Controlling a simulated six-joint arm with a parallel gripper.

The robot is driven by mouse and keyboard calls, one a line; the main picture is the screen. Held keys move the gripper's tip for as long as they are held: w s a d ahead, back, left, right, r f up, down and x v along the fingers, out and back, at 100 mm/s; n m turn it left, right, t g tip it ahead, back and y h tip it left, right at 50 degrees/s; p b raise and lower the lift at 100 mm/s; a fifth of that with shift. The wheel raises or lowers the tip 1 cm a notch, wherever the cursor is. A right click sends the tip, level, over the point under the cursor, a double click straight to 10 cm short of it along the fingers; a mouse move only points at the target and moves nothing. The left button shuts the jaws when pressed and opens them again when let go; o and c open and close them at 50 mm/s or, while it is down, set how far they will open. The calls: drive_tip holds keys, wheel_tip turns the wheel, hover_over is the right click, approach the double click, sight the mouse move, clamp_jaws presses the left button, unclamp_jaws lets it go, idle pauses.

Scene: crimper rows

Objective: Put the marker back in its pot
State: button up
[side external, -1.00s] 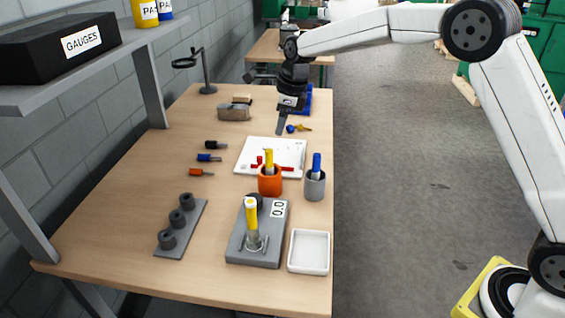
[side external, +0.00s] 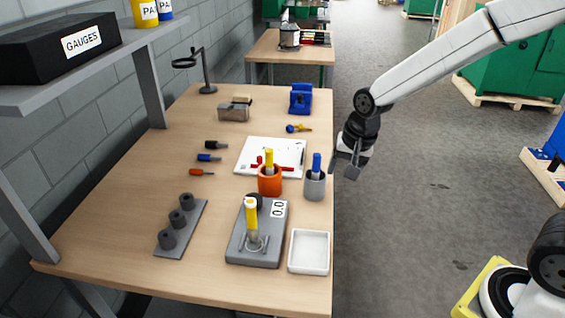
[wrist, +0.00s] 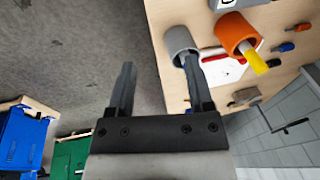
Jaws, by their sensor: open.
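A white board (side external: 250,166) lies on the bench with small red items (side external: 257,161) on it; I cannot tell whether one is the marker. An orange pot (side external: 270,184) holds an upright yellow-topped item (side external: 269,160). A grey pot (side external: 315,188) holds an upright blue-topped item (side external: 317,162). Both pots also show in the wrist view, the grey one (wrist: 179,38) and the orange one (wrist: 236,33). My gripper (side external: 347,168) is open and empty, right of the grey pot and past the bench edge. In the wrist view my gripper (wrist: 159,68) has nothing between its fingers.
A grey gauge block (side external: 238,245) with a yellow-topped item and an empty white tray (side external: 309,252) stand in front of the pots. A rack with black rings (side external: 178,230) is at left. Small coloured tools lie left of the board; a blue vise-like item (side external: 301,98) is behind.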

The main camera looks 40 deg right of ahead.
drive_tip(key=s+d+f+n, duration=0.1)
drive_tip(key=s+f+n, duration=0.2)
drive_tip(key=s+n, duration=0.6)
drive_tip(key=shift+s+f, duration=0.15)
drive_tip(key=shift+s, duration=1.05)
